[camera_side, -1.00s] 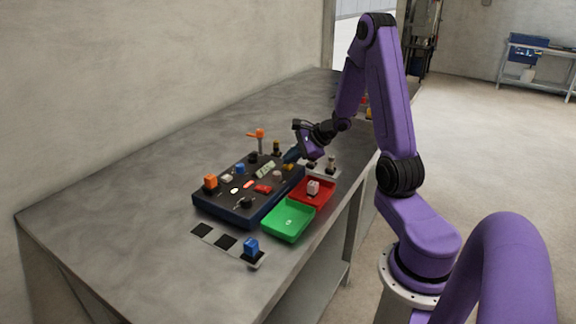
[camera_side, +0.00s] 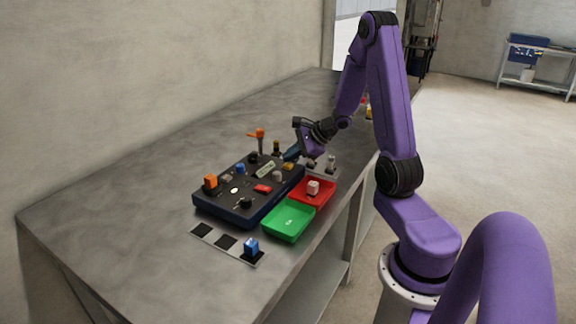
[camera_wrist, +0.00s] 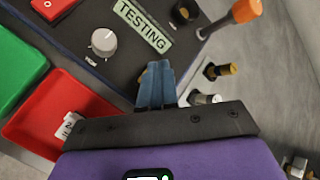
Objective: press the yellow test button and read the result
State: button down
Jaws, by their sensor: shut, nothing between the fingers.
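The dark panel box (camera_side: 222,205) sits on the bench. Its yellow test button (camera_side: 288,166) shows in the side view near the box's far right end. In the wrist view only a small yellowish piece (camera_wrist: 142,76) shows beside my fingertips, mostly hidden by them. The display (camera_side: 265,169) is a pale green strip; in the wrist view it reads "TESTING" (camera_wrist: 142,25). My gripper (camera_side: 291,153) is shut and empty, its blue fingers (camera_wrist: 155,68) over the panel close to the button. I cannot tell whether they touch it.
A grey knob (camera_wrist: 103,42) and a red switch (camera_side: 263,188) are on the panel. Metal posts (camera_side: 331,163) stand to the right.

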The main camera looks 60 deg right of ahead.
aim_at(290, 166)
jog(key=shift+r, duration=0.35)
jog(key=shift+r, duration=2.5)
jog(key=shift+a, duration=0.1)
